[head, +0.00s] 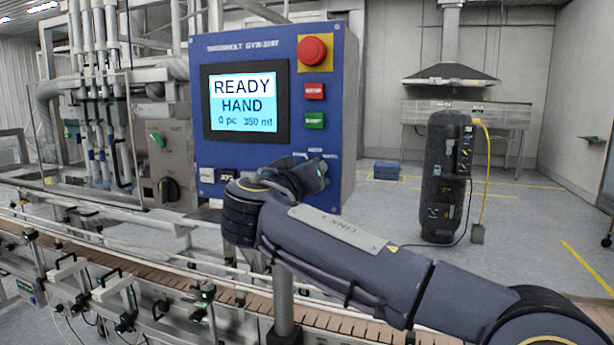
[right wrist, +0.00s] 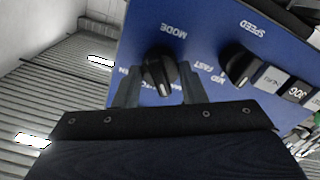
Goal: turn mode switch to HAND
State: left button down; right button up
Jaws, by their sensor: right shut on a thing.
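The blue control panel (head: 245,160) stands in the middle of the head view. Its screen (head: 243,103) reads READY, HAND, 0 pc, 350 ml. The mode switch (right wrist: 160,68) is a black knob under the MODE label, upside down in the right wrist view. My right gripper (right wrist: 158,84) has one finger on each side of this knob and is shut on it. In the head view my right gripper (head: 312,174) is against the panel's lower right, and my wrist hides the switch. My left gripper is in neither view.
A black speed knob (right wrist: 240,65) sits beside the mode switch. A red emergency button (head: 312,50), a red button (head: 314,91) and a green button (head: 314,121) are higher on the panel. A conveyor (head: 130,275) runs in front. A dark cylinder (head: 446,180) stands behind, right.

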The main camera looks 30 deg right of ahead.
jog(key=shift+n, duration=0.6)
jog(key=o, duration=1)
jog(key=b+v, duration=0.1)
jog(key=v, duration=0.7)
jog(key=shift+b, duration=0.4)
